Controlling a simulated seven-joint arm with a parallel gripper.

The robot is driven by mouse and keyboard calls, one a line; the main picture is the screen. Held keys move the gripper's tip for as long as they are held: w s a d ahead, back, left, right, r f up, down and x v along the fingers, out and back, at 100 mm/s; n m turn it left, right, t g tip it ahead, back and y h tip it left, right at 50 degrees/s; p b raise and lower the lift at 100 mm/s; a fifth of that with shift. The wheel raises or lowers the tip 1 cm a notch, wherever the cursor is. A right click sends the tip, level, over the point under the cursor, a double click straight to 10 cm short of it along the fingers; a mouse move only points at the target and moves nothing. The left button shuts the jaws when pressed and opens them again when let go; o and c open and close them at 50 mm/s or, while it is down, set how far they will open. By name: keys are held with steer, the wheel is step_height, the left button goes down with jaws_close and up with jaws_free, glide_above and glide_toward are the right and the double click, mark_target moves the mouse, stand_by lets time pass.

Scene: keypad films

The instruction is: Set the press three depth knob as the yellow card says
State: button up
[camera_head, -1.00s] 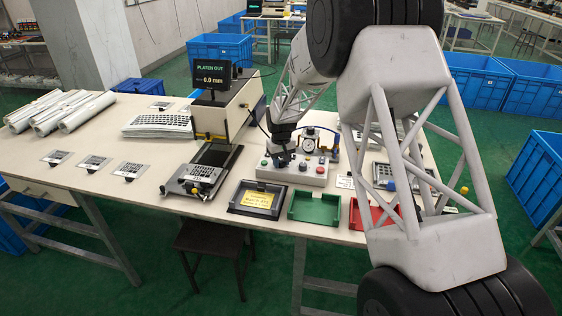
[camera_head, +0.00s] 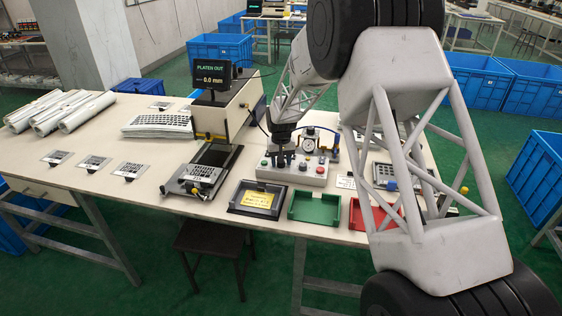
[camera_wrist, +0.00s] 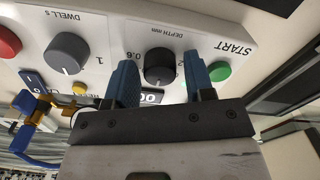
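The black depth knob (camera_wrist: 159,68) sits on the pale control box (camera_wrist: 108,22), by the label DEPTH mm. My open gripper (camera_wrist: 160,80) has one blue finger on each side of the knob, with gaps visible on both sides. In the head view my gripper (camera_head: 282,152) points down over the control box (camera_head: 312,178) and hides part of it. A small readout (camera_wrist: 151,97) beside the knob is partly covered by my gripper. The yellow card (camera_head: 257,199) lies in a black tray; its writing is too small to read.
The grey dwell knob (camera_wrist: 67,53), red button (camera_wrist: 7,42) and green start button (camera_wrist: 219,71) are close by. A screen (camera_head: 211,75) reads PLATEN OUT, 0.0 mm. A gauge (camera_head: 308,145), a green tray (camera_head: 315,207) and a red tray (camera_head: 371,216) stand near the box.

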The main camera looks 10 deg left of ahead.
steer(key=shift+o, duration=0.6)
steer(key=shift+r, duration=3.9)
